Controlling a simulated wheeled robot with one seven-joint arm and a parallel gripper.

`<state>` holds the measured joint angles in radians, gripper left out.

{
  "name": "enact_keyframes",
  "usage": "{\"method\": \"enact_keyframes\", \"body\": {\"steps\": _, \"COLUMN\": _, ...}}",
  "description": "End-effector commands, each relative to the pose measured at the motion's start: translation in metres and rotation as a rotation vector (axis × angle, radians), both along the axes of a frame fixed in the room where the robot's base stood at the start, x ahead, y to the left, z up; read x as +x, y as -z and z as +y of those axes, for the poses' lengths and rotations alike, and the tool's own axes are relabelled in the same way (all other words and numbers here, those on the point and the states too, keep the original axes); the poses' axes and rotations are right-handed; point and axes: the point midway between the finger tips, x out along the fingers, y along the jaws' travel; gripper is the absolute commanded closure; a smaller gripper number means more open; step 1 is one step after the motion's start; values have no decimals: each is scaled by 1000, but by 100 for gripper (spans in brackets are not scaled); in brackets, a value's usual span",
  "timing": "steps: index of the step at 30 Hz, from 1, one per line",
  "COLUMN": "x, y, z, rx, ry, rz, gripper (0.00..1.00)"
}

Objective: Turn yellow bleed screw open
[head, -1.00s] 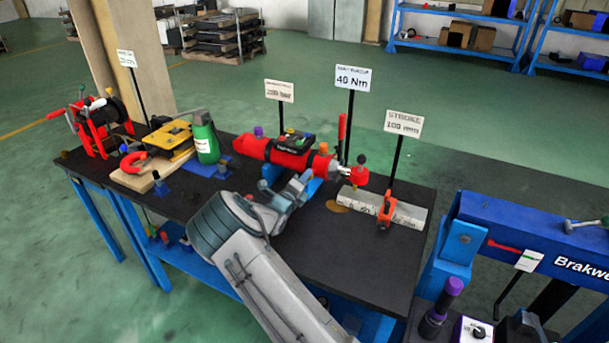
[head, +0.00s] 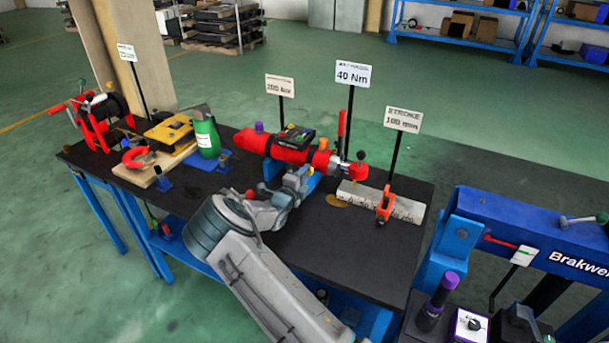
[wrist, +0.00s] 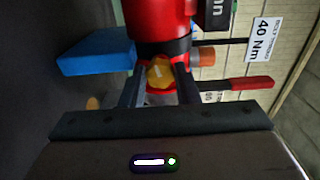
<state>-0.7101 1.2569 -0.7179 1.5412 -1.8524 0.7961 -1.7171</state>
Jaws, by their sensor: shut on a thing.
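The yellow bleed screw (wrist: 160,73) sits at the end of the red cylinder (wrist: 158,20), just past its black band, in the wrist view. My gripper (wrist: 160,84) is shut on the screw, with one finger on each side of it. In the head view my gripper (head: 300,181) is at the front side of the red cylinder (head: 272,147) on the bench. The bleed screw is hidden there behind my gripper and arm.
Blue supports (head: 308,187) hold the cylinder. A red part (head: 358,172) and a grey scale block with an orange slider (head: 384,207) stand to its right. A green bottle (head: 206,136) stands left. Sign posts rise behind. The bench front is fairly clear.

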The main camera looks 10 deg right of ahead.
Motion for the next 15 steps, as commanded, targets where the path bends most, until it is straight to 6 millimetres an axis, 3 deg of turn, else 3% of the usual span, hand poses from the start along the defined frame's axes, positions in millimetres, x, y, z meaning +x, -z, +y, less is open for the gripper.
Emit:
{"method": "enact_keyframes", "body": {"steps": 5, "x": 0, "y": 1, "z": 1, "rx": 1, "ry": -1, "rz": 1, "gripper": 95}}
{"method": "enact_keyframes", "body": {"steps": 6, "x": 0, "y": 1, "z": 1, "rx": 1, "ry": -1, "rz": 0, "gripper": 69}}
{"method": "enact_keyframes", "body": {"steps": 8, "x": 0, "y": 1, "z": 1, "rx": 1, "ry": -1, "rz": 0, "gripper": 52}}
{"method": "enact_keyframes", "body": {"steps": 15, "x": 0, "y": 0, "z": 0, "rx": 1, "ry": -1, "rz": 0, "gripper": 50}}
